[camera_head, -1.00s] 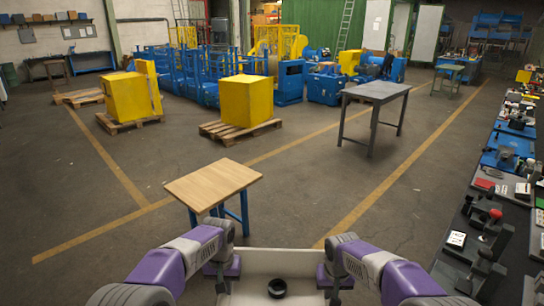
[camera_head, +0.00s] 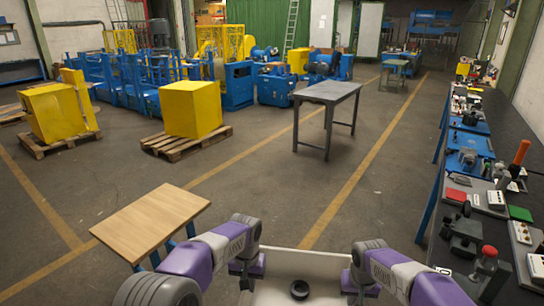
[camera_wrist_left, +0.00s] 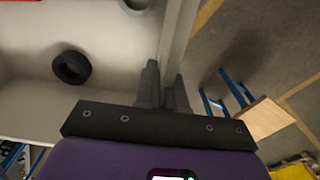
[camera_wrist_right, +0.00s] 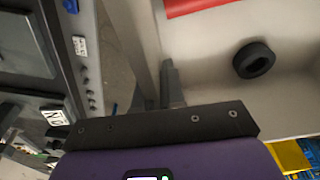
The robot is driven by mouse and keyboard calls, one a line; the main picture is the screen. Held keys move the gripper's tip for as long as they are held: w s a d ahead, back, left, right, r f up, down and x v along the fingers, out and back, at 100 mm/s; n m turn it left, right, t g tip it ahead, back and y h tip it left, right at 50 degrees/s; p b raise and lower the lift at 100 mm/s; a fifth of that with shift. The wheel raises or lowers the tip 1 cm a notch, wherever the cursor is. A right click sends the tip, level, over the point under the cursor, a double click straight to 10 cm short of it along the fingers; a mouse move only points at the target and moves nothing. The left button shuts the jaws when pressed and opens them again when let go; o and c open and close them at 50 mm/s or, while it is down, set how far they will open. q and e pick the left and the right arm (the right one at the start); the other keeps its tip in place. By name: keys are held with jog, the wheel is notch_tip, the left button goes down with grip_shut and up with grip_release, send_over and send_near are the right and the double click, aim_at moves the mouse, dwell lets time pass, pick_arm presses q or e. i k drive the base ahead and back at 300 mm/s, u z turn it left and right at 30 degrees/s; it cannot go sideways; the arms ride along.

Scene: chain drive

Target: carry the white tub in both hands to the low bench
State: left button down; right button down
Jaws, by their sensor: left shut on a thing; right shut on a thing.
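The white tub (camera_head: 325,264) is held low in front of me, at the bottom of the head view, with a black ring (camera_head: 299,290) on its floor. My left gripper (camera_head: 245,278) is shut on the tub's left wall; the left wrist view shows its fingers (camera_wrist_left: 163,88) on either side of that wall. My right gripper (camera_head: 356,284) is shut on the right wall, its fingers (camera_wrist_right: 166,88) partly hidden in the right wrist view. The low bench (camera_head: 153,220), with a wooden top and blue legs, stands ahead to the left, apart from the tub. Its top looks empty.
A grey table (camera_head: 328,92) stands farther ahead. Yellow boxes on pallets (camera_head: 190,148) are at the left. A long workbench (camera_head: 470,180) crowded with tools runs along the right. The floor between is clear. A red strip (camera_wrist_right: 195,7) shows in the right wrist view.

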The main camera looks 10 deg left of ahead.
aim_at(152, 215)
jog(key=u, duration=0.05)
jog(key=i, duration=1.9)
jog(key=u, duration=0.65)
jog(key=i, duration=0.9)
jog(key=u, duration=1.1)
jog(key=i, duration=0.65)
jog(key=u, duration=0.5)
